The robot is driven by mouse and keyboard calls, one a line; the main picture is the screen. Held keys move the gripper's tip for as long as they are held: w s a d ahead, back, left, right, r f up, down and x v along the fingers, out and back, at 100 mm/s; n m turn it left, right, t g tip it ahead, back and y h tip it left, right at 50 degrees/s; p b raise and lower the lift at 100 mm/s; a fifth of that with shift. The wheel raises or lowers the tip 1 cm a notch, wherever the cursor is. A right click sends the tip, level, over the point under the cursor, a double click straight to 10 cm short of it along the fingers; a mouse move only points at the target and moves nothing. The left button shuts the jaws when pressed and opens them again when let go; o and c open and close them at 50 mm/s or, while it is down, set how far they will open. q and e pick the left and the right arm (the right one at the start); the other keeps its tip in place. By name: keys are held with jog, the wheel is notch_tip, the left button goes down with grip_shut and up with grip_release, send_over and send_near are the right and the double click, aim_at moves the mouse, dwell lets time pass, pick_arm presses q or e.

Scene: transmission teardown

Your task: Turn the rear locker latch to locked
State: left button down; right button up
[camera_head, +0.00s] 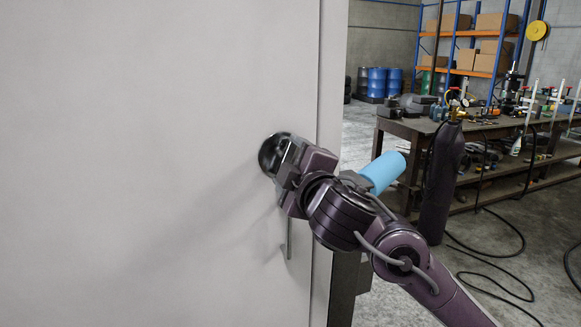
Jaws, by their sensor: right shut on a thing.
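The rear locker (150,150) fills the left half of the head view as a large pale grey panel. A round dark latch (268,154) sits on it near its right edge. My right gripper (282,158) reaches in from the right and is shut on the latch. The gripper covers much of the latch, so its turned position cannot be told. My left gripper is not in view.
A thin vertical handle or slot (289,238) is on the panel below the latch. A workbench (400,125) with tools, a dark gas cylinder (440,180) and hoses stand behind my right arm. Shelves with boxes (497,22) are at the back.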

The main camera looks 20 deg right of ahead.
jog(key=shift+n+b, duration=0.4)
jog(key=shift+n, duration=1.8)
jog(key=o, duration=1)
jog(key=s+p, duration=0.1)
jog(key=s, duration=0.6)
jog(key=shift+s+d+p, duration=0.1)
jog(key=shift+s+p, duration=0.3)
